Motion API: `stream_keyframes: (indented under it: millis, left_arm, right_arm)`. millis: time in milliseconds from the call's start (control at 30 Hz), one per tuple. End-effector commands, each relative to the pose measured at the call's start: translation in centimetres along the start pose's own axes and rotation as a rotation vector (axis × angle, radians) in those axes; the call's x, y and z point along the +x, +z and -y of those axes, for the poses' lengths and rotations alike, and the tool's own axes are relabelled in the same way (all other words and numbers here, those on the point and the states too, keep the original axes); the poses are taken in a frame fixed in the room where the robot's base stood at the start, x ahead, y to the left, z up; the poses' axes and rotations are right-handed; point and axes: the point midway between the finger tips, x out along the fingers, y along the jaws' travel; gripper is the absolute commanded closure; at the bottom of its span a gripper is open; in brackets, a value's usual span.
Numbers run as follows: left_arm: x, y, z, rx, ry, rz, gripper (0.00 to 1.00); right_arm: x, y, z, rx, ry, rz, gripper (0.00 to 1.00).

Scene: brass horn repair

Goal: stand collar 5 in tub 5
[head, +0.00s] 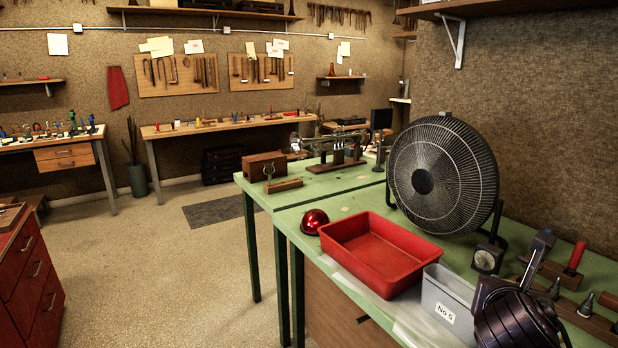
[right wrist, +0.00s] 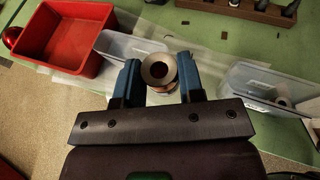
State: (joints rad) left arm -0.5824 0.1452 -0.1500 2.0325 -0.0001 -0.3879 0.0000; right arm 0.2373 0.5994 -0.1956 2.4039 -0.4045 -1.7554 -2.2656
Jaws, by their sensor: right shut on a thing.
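A grey tub labelled "No 5" (head: 447,313) stands on the green bench, right of a red tray. In the right wrist view a grey tub beside the red tray (right wrist: 125,46) appears to be the same one; its label does not show there. My right gripper (right wrist: 159,76) is shut on a metal collar (right wrist: 158,66), a ring with a flared rim and a dark hole, seen from above. No number shows on the collar. It is held just right of that tub, apart from it. My left gripper is not in view.
The red tray (head: 374,250) is empty, with a shiny red dome (head: 313,221) to its left. A large black fan (head: 442,172) stands behind. A second grey tub (right wrist: 238,80) holding ring-like parts stands at right in the wrist view. A wooden rack (head: 592,318) lines the right side.

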Motion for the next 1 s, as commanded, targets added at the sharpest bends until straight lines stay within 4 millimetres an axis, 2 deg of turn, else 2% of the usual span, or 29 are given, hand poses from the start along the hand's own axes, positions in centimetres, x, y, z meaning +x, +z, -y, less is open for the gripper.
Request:
stream_keyframes:
  millis: [467,733,833,1000]
  left_arm:
    - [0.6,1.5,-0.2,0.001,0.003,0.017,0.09]
    - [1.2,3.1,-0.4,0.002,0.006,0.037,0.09]
    - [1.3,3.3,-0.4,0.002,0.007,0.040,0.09]
    - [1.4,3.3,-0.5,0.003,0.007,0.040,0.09]
  right_arm:
    - [-0.4,-6.1,-3.7,0.090,-0.201,-0.025,0.92]
    - [-2.6,-11.9,-8.6,0.114,-0.239,-0.035,0.92]
    - [-3.6,-13.1,-10.0,0.112,-0.221,-0.034,0.92]
    - [-4.6,-13.9,-11.3,0.107,-0.195,-0.032,0.92]
